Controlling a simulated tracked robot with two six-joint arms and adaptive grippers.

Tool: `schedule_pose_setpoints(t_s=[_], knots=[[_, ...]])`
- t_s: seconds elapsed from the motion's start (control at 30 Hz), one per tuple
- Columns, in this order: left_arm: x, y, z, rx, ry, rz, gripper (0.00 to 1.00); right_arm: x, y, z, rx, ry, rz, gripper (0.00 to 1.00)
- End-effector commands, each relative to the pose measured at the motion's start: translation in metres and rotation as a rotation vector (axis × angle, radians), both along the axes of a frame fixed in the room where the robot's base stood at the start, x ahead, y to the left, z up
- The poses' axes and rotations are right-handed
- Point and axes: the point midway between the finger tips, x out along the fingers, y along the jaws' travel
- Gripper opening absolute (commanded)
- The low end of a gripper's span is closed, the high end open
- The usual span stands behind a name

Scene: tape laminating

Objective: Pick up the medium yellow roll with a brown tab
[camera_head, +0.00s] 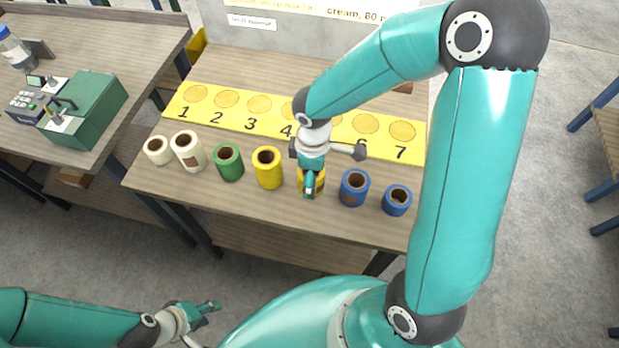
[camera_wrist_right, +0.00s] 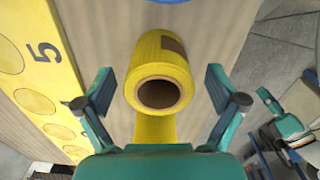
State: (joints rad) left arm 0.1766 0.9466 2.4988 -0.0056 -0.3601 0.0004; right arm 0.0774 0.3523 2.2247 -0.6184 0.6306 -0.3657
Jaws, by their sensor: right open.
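A yellow roll with a brown tab on its side (camera_wrist_right: 163,55) stands on the table. In the right wrist view it lies between the spread fingers of my right gripper (camera_wrist_right: 158,88), its open core facing the camera. I see no finger clearly touching it. In the head view my right gripper (camera_head: 311,184) is over this roll and hides most of it. Another yellow roll (camera_head: 267,172) stands to its left; a yellow surface beyond the core also shows in the wrist view (camera_wrist_right: 155,128). My left gripper (camera_head: 207,309) is low in front of the table, away from the rolls; its finger gap is unclear.
A blue roll (camera_head: 354,188) with a brown tab stands close to the right, then a smaller blue roll (camera_head: 397,201). A green roll (camera_head: 228,163) and two white rolls (camera_head: 188,152) stand left. A yellow numbered strip (camera_head: 230,113) lies behind the row, its visible circles empty.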

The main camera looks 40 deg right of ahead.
Motion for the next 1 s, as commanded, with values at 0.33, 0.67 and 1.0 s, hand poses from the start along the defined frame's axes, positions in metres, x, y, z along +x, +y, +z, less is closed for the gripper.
schedule_pose_setpoints(t_s=[0.33,0.67,1.0], knots=[[0.0,0.0,-0.001,0.0,0.0,0.0,0.4,0.001,0.001,-0.032,0.001,0.0,0.0,0.95],[0.0,0.0,-0.001,0.0,0.0,0.0,0.4,0.001,0.001,-0.031,0.001,0.0,0.0,0.65],[0.0,0.0,-0.001,0.0,0.0,0.0,0.4,0.001,0.001,-0.031,0.001,0.0,0.0,0.32]])
